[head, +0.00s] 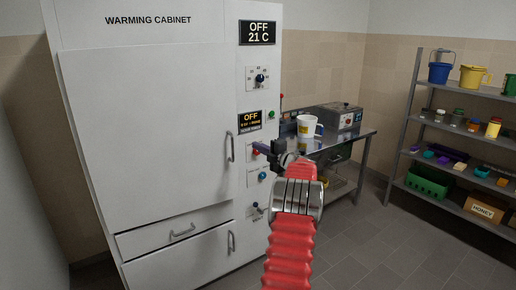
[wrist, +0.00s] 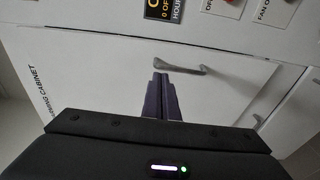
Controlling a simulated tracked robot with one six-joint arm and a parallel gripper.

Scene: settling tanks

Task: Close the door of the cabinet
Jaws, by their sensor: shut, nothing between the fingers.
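The white warming cabinet (head: 150,20) fills the left of the head view. Its large door (head: 150,120) looks flush or nearly flush with the front; I cannot tell whether a small gap is left. The door's upright metal handle (head: 229,147) is near its right edge, and the handle also shows in the wrist view (wrist: 205,69). My gripper (head: 265,149) is in front of the control panel, right of the handle in the head view. In the wrist view its dark fingers (wrist: 160,82) are together and empty, pointing towards the door face. Contact with the door cannot be told.
Below the door are a drawer (head: 150,240) and a lower door (head: 180,265) with handles. The panel of knobs and displays (head: 258,78) runs down the right side. Shelves (head: 412,120) stand right; floor between is clear.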

